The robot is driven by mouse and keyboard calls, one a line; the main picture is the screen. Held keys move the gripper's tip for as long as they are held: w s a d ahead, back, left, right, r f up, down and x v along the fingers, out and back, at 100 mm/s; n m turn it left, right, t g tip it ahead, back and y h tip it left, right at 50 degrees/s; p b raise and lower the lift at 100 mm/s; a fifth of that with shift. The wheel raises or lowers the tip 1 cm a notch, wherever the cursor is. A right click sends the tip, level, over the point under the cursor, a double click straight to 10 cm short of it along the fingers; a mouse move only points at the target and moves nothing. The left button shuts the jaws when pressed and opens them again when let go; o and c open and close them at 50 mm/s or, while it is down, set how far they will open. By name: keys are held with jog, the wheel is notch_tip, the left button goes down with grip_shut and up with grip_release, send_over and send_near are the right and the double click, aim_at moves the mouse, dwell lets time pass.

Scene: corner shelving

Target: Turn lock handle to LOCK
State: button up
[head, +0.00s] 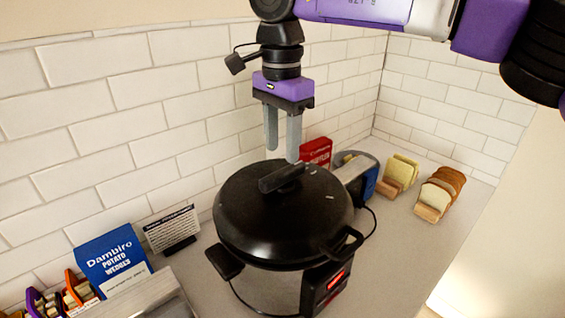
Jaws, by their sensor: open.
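I cannot tell whether the fingertips touch the handle. No LOCK marking is readable. A panel with a red light (335,281) is on the cooker's front right.
A blue potato wedges box (108,256) and a small sign (172,229) stand to the left. A red box (316,152), a blue item (362,175) and bread in holders (438,193) stand to the right. A white tiled wall (150,110) is close behind. The front right counter is clear.

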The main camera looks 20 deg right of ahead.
aim_at(281, 171)
jog(key=shift+f+p, duration=0.5)
jog(key=shift+f, duration=2.2)
grip_shut()
